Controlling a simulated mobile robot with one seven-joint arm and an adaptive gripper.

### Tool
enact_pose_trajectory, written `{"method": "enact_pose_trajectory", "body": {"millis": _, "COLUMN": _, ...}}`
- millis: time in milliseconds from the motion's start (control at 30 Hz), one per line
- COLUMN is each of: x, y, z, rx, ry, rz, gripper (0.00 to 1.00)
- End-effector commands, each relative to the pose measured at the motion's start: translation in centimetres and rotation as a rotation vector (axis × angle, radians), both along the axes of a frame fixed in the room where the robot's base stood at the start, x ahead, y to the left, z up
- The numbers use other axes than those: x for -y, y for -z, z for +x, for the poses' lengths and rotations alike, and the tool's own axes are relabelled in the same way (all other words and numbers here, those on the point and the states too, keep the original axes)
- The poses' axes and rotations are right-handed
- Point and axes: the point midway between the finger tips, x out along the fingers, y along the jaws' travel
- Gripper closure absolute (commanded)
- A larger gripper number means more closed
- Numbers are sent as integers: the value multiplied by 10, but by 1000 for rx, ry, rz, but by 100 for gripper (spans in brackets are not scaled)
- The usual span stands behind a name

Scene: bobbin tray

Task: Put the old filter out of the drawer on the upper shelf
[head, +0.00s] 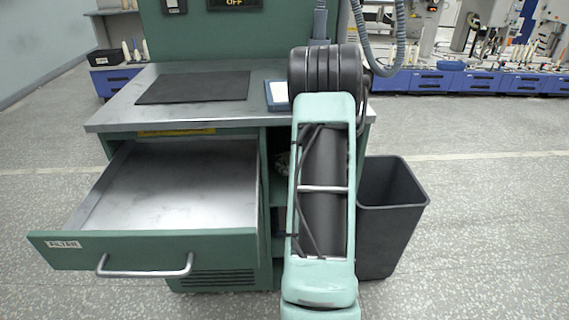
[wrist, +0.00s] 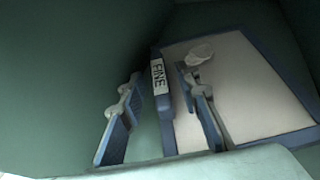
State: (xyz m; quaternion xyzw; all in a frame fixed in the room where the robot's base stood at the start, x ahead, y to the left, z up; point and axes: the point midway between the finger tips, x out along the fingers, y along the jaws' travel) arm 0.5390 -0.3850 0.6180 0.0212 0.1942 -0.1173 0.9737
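The drawer (head: 150,195), labelled FILTER, is pulled out and its metal floor is bare. In the wrist view a filter (wrist: 250,90) with a blue frame and pale face is inside a green-walled space; its edge label reads FINE. I cannot tell whether it is the old one. My gripper (wrist: 160,120) is open, with one finger on each side of the labelled edge and a gap showing on the left. In the head view my arm hides the gripper and most of the open shelves (head: 279,195), so I cannot tell which shelf this is.
A dark mat (head: 195,88) and a blue-edged item with a white face (head: 277,95) lie on the metal worktop (head: 120,115). A dark bin (head: 392,220) stands on the floor right of the cabinet. The open drawer juts out at the left.

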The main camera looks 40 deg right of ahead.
Motion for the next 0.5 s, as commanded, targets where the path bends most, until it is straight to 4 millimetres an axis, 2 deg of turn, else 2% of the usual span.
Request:
{"method": "enact_pose_trajectory", "body": {"millis": 33, "x": -2, "y": -9, "z": -11, "rx": 1, "ry": 3, "rz": 1, "gripper": 70}}
{"method": "enact_pose_trajectory", "body": {"millis": 300, "x": -15, "y": -29, "z": -62, "rx": 0, "ry": 3, "rz": 2, "gripper": 70}}
{"method": "enact_pose_trajectory", "body": {"millis": 500, "x": -20, "y": -36, "z": -82, "rx": 0, "ry": 0, "rz": 1, "gripper": 70}}
